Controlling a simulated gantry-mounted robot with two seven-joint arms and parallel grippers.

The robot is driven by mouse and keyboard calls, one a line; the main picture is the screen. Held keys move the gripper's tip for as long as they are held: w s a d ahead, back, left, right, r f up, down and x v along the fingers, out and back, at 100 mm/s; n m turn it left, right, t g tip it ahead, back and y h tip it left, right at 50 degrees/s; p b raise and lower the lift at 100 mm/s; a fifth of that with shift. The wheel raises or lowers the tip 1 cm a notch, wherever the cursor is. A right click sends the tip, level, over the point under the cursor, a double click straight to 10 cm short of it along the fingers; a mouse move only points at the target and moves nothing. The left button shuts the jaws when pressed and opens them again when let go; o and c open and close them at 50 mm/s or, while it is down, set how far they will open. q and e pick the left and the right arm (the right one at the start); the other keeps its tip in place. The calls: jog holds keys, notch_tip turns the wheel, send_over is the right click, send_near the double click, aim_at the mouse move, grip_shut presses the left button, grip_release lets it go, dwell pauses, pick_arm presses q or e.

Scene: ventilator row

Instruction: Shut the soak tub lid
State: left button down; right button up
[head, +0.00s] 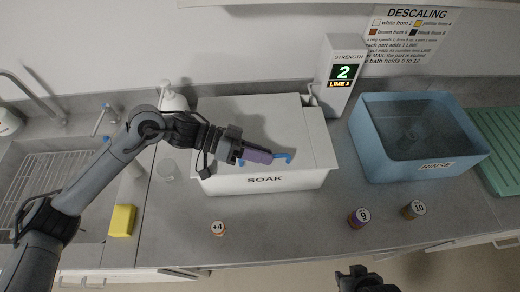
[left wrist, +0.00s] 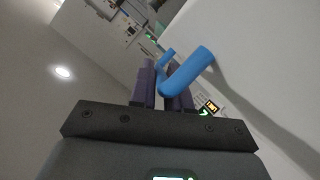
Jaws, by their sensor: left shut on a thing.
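The white soak tub (head: 265,181), marked SOAK, stands on the counter in the middle of the head view. Its flat grey lid (head: 250,115) covers the top; I cannot tell whether its front edge rests fully on the rim. A blue handle (head: 283,159) is at the lid's front edge. My left gripper (head: 258,155), with purple fingers, is shut on this handle. In the left wrist view the blue handle (left wrist: 187,72) lies between the fingers, beside the pale lid surface. My right gripper (head: 365,280) is partly in view at the bottom edge, its jaws unclear.
A blue rinse tub (head: 425,168) stands to the right, with a green drainer (head: 500,135) beyond. The strength display (head: 343,75) stands behind the soak tub. Rings marked +4 (head: 218,228), 9 (head: 359,218) and 10 (head: 413,209) sit in front. A yellow sponge (head: 122,220) lies near the sink.

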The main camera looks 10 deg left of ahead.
pick_arm(q)
jog(key=shift+f, duration=0.3)
jog(key=c, duration=1.2)
grip_release()
jog(key=shift+o, duration=0.2)
jog(key=shift+r, duration=0.1)
jog(key=b+v, duration=0.2)
jog(key=v, duration=0.8)
jog(key=shift+b, duration=0.4)
jog(key=shift+a+r, duration=0.1)
jog(key=shift+a, duration=0.25)
